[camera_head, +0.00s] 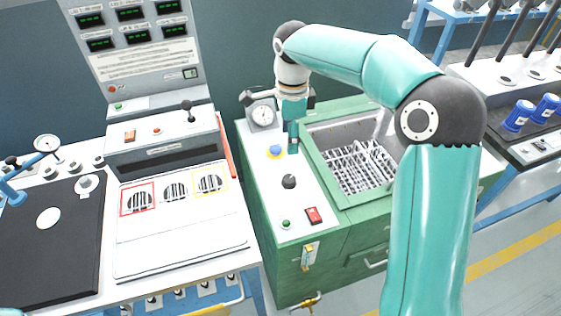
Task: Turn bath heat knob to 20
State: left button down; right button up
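The bath is a green cabinet (335,245) with a white control panel on its left and an open basin on its right. A black knob (289,181) sits mid-panel; its pointer and any scale marks are too small to read. A round dial (262,115) stands at the panel's back, with a blue knob on a yellow base (275,152) in front of it. My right gripper (292,148) points down over the panel's back part, beside the blue knob and apart from the black knob. Its finger gap is not clear. My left gripper is out of view.
A green button (286,224) and a red switch (313,215) are at the panel's front. A wire rack (358,168) lies in the basin. A white bench unit (180,235) stands left. Blue-capped items (518,115) are on the right bench. My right arm crosses above the basin side.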

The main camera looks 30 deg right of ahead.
jog(key=p, duration=0.1)
send_near(290, 178)
notch_tip(290, 178, down, 9)
jog(key=shift+a+f, duration=0.1)
jog(key=shift+f, duration=0.1)
dwell(0.4)
jog(key=c, duration=1.1)
